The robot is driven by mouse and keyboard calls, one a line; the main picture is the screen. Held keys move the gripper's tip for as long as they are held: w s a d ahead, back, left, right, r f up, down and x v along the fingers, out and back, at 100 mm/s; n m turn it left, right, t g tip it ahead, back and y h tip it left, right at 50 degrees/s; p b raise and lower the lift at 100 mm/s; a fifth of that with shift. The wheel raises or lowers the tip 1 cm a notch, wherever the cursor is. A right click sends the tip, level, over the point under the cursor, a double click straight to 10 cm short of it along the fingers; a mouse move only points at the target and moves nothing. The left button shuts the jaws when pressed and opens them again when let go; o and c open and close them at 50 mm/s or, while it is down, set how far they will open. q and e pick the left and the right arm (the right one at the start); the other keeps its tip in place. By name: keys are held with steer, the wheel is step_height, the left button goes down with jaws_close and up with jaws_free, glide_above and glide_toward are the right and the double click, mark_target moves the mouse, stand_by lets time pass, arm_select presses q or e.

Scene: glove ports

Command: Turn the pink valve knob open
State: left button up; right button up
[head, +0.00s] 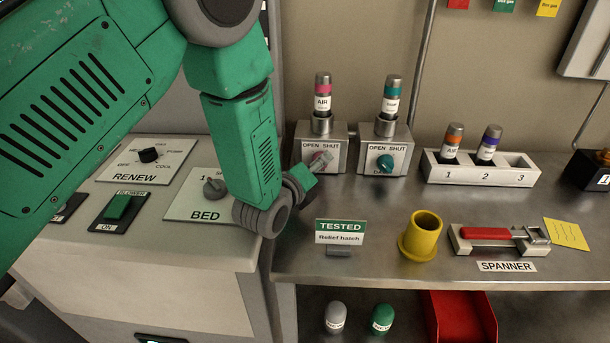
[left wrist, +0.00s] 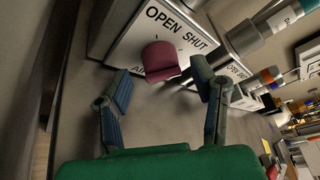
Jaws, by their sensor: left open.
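The pink valve knob (left wrist: 160,62) sits on the front of a metal valve box marked OPEN and SHUT. In the left wrist view it lies just beyond and between the fingertips of my left gripper (left wrist: 162,78), with a gap on each side. The gripper is open and empty. In the head view the gripper (head: 308,172) is close in front of the left valve box (head: 303,139), and the pink knob (head: 320,157) shows partly behind its fingers. The knob's exact pointing direction is hard to tell. My right gripper is in neither view.
A second valve box with a teal knob (head: 385,163) stands close on the right. Bottles stand upright on both boxes. Bare bench lies between the boxes and cup.

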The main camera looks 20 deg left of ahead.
arm_select(q)
steer(key=v, duration=1)
steer(key=shift+s, duration=0.3)
steer(key=shift+c, duration=0.4)
